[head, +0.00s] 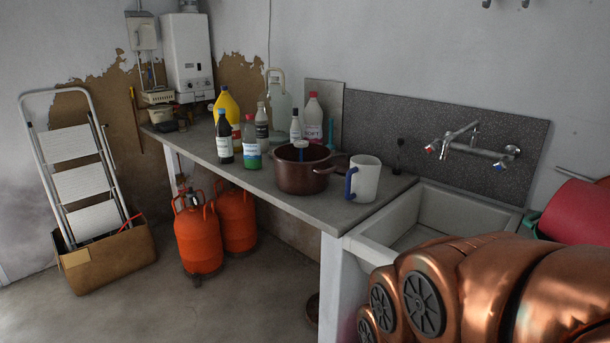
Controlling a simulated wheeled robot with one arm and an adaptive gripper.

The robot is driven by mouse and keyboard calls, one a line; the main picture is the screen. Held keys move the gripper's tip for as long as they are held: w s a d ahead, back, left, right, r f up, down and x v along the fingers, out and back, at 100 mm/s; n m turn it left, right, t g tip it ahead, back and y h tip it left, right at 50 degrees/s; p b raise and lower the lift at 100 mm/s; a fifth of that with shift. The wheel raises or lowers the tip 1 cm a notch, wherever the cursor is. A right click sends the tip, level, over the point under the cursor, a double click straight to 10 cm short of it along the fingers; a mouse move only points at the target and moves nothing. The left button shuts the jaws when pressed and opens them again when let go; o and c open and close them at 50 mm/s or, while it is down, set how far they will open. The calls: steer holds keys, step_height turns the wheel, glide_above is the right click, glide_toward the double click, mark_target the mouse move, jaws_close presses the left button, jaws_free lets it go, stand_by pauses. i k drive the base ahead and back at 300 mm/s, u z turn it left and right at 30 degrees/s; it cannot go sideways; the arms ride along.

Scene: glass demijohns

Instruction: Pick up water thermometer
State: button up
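I cannot clearly make out a water thermometer. A small blue-topped object (301,144) shows at the dark red pot (302,176), and a thin teal upright stick (331,132) shows behind the pot; either could be it, but both are too small to tell. The pot stands on the grey worktop (285,200), left of a white jug (366,180) with a blue handle. My gripper is not in view; only copper-coloured parts of my arm show at the bottom right.
Several bottles stand left of the pot, including a green one (251,150) and a yellow jug (228,105). A sink (400,235) with a wall tap (465,145) lies right. Orange gas cylinders (198,240) stand below. A stepladder (78,170) leans left. Floor in front is clear.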

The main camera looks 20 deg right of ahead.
mark_target(300, 144)
steer(key=z, duration=0.5)
steer(key=i, duration=1.15)
steer(key=u, duration=0.25)
